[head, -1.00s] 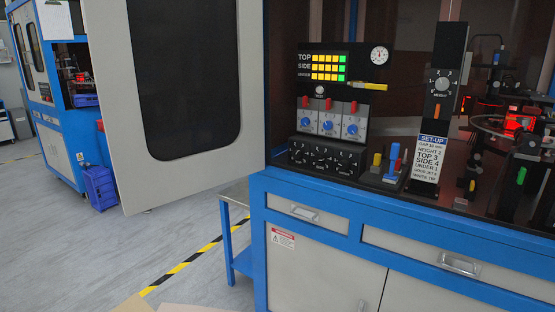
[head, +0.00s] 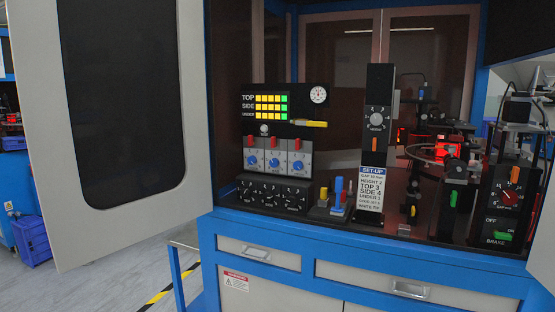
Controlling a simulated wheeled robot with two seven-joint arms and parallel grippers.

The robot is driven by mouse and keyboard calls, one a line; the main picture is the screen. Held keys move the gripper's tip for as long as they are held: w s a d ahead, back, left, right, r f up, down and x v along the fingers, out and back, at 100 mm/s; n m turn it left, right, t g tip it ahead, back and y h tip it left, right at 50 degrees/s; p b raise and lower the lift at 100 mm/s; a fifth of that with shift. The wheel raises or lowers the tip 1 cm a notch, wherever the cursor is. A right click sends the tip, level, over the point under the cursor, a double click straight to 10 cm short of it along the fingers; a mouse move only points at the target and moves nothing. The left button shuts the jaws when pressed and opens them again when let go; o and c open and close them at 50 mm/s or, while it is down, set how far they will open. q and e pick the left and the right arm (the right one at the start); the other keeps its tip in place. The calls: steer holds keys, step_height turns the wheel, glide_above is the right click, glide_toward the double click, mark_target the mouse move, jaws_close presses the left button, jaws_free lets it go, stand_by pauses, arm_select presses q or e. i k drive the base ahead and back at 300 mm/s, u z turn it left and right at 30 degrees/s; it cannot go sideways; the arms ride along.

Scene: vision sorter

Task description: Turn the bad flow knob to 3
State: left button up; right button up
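A low black panel (head: 272,207) with several black dial knobs (head: 270,191) stands on the machine's deck; its labels are too small to read, so I cannot tell which is the bad flow knob or where it points. Above it are three grey modules (head: 278,147), each with a blue knob (head: 275,162) and a red switch. Neither of my grippers is in view.
A large open grey door (head: 110,220) stands at the left. A black post with a height knob (head: 377,119) rises right of the panel; blue and yellow pegs (head: 338,189) stand between. A brake box (head: 499,219) is at the right. Blue-framed drawers (head: 259,250) lie below.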

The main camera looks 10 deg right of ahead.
mark_target(273, 162)
steer(key=z, duration=1.3)
steer(key=k, duration=0.15)
steer(key=u, duration=2.25)
steer(key=i, duration=1)
steer(key=z, duration=0.25)
